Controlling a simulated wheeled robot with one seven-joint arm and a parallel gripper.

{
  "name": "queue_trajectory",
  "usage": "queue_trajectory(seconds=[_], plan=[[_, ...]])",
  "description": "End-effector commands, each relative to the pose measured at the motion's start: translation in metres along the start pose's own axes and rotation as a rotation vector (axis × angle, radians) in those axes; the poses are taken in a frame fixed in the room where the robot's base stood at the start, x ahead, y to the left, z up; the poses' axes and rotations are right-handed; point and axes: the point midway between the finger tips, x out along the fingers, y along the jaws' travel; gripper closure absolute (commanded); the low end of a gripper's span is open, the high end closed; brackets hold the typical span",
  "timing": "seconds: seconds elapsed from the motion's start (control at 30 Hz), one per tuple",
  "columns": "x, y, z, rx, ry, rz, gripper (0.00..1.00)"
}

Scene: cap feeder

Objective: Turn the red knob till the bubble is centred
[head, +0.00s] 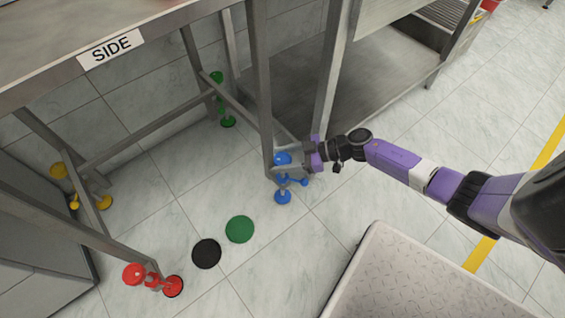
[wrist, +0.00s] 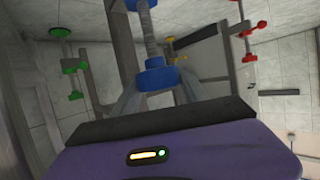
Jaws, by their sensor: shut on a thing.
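The red knob (head: 133,273) is on the table leg at the lower left, beside a red foot (head: 172,286) on the floor. Red parts (wrist: 250,57) also show at the upper right of the wrist view. My gripper (head: 284,160) is at a different leg, the one with blue parts. Its grey fingers are shut on the blue knob (wrist: 160,76), around a threaded rod. A blue foot (head: 282,197) stands on the floor below. My gripper is well apart from the red knob. No bubble level is visible in either view.
The table (head: 45,62) has a SIDE label (head: 110,48). Green (head: 227,121) and yellow (head: 104,202) feet are at its other legs. A black disc (head: 207,253) and a green disc (head: 240,229) lie on the floor between the red and blue feet. A pale platform (head: 420,285) is at the lower right.

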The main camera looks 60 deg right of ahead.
Motion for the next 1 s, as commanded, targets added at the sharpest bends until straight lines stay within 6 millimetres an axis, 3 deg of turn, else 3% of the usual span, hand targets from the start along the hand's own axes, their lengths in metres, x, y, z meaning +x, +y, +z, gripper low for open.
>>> queue_trajectory(seconds=[0.03,0.73,0.77,0.8,1.0], plan=[[0.0001,0.001,0.0076,-0.009,-0.012,-0.015,0.89],[-0.0015,0.001,0.0053,-0.031,-0.01,-0.072,0.89],[-0.0015,0.001,0.0054,-0.031,-0.01,-0.071,0.47],[-0.0016,0.0011,0.0054,-0.031,-0.01,-0.071,0.39],[-0.0009,0.0005,0.0031,-0.031,-0.005,-0.073,0.39]])
